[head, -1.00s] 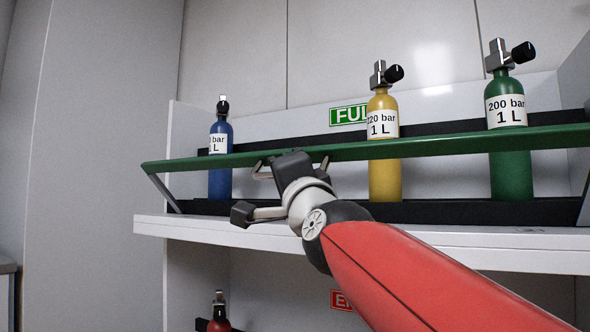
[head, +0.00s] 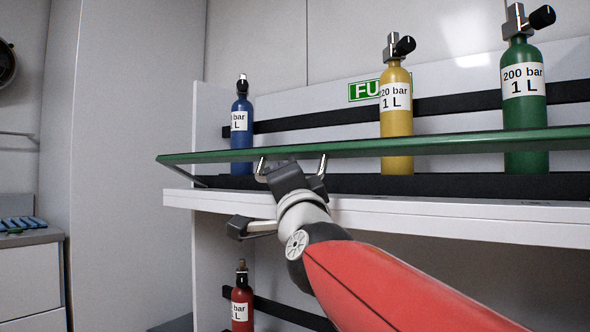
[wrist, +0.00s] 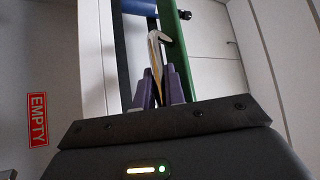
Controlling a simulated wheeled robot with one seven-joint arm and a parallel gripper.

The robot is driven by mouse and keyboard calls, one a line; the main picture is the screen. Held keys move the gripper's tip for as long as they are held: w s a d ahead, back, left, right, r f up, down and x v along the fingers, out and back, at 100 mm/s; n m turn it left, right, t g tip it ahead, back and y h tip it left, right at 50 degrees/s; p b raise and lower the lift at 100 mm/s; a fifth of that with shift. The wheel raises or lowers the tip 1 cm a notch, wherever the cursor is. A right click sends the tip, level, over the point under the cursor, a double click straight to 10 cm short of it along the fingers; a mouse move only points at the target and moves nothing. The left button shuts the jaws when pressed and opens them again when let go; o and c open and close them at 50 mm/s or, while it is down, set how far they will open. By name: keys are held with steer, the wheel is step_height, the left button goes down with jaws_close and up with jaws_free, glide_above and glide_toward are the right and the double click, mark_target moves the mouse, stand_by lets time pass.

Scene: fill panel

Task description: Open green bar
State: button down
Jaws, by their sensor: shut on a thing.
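The green bar (head: 350,150) runs across the front of the upper shelf, in front of the gas cylinders, and now hangs low at their lower parts. A metal handle (head: 322,165) sits on its underside. My gripper (head: 287,172) is at the bar's left part, its fingers shut on the handle. In the wrist view the purple fingers (wrist: 162,92) close around the pale hooked handle (wrist: 156,50), beside the green bar (wrist: 174,45). The fingertips are partly hidden in the head view.
On the upper shelf (head: 400,205) stand a blue cylinder (head: 241,135), a yellow cylinder (head: 397,120) and a green cylinder (head: 526,110). A red cylinder (head: 242,300) stands below. A red EMPTY sign (wrist: 38,119) shows in the wrist view. A counter (head: 30,238) is at far left.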

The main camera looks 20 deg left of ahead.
steer(key=shift+s+f+y+b, duration=0.1)
steer(key=shift+f+y+b, duration=0.3)
steer(key=shift+f, duration=0.45)
steer(key=c, duration=1.5)
jaws_free()
steer(key=shift+s, duration=0.1)
steer(key=b+v, duration=0.2)
steer(key=v, duration=0.5)
steer(key=shift+s+d+f, duration=0.1)
steer(key=shift+s+f, duration=0.05)
steer(key=shift+s, duration=0.2)
steer(key=shift+c, duration=0.3)
